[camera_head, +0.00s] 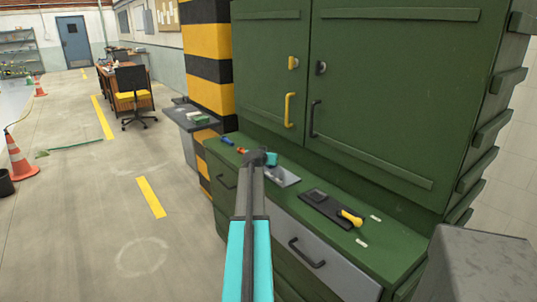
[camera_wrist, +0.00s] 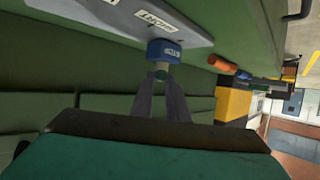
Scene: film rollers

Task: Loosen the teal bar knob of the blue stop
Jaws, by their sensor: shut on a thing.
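In the wrist view the blue stop (camera_wrist: 163,51) has a white label and sits at the edge of a grey plate (camera_wrist: 135,18) with white labels. The small teal bar knob (camera_wrist: 160,74) is on the stop's near side. My gripper (camera_wrist: 161,79) has its two fingertips on either side of the knob and is shut on it. In the head view my gripper (camera_head: 259,158) is over the green cabinet's counter, at the grey plate (camera_head: 286,178). My arm and gripper hide the stop there; a small teal patch shows beside the gripper.
The counter belongs to a green cabinet (camera_head: 270,60) with closed doors above. A dark tray (camera_head: 322,208) with a yellow-handled tool (camera_head: 351,217) lies to the right. An orange handle (camera_wrist: 222,64) lies close by the plate. Open floor is on the left.

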